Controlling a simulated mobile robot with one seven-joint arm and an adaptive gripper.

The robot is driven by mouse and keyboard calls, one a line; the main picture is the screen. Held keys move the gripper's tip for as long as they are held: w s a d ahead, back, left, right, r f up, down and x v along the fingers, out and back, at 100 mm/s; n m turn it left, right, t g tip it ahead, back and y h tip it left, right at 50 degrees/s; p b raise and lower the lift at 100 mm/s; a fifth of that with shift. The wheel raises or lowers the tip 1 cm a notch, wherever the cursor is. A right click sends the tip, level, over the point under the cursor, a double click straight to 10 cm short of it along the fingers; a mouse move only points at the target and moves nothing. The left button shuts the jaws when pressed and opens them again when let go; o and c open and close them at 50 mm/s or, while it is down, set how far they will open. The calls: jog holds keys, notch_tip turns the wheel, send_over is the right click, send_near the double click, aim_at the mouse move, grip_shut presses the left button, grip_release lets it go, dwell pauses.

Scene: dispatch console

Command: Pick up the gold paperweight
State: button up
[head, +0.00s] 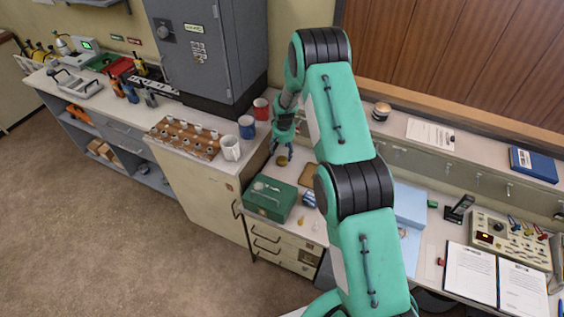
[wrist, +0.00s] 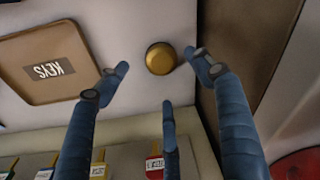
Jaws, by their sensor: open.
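The gold paperweight (wrist: 160,58) is a small round, domed, brassy thing on the light desk top. In the wrist view it lies just beyond the fingertips, between the left and right fingers. In the head view the paperweight (head: 282,160) shows as a small gold spot below my gripper. My gripper (wrist: 160,75) has its blue fingers spread apart with nothing between them. In the head view my gripper (head: 283,148) hangs over the desk, pointing down. I cannot tell the exact height of the fingertips above the paperweight.
A brown tray marked KEYS (wrist: 45,62) lies left of the paperweight in the wrist view. A brown upright panel (wrist: 245,50) stands close on the right. In the head view a green box (head: 271,197) sits nearby, and mugs (head: 230,148) stand on the cabinet at left.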

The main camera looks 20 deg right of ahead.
aim_at(282, 159)
jog(key=shift+w+f, duration=0.15)
jog(key=shift+f, duration=0.55)
jog(key=shift+f, duration=0.2)
jog(key=shift+w+f, duration=0.2)
jog(key=shift+f, duration=1)
jog(key=shift+w+f, duration=0.2)
jog(key=shift+f, duration=1)
jog(key=c, duration=1.7)
jog(key=shift+r, duration=0.1)
notch_tip(282, 159, up, 10)
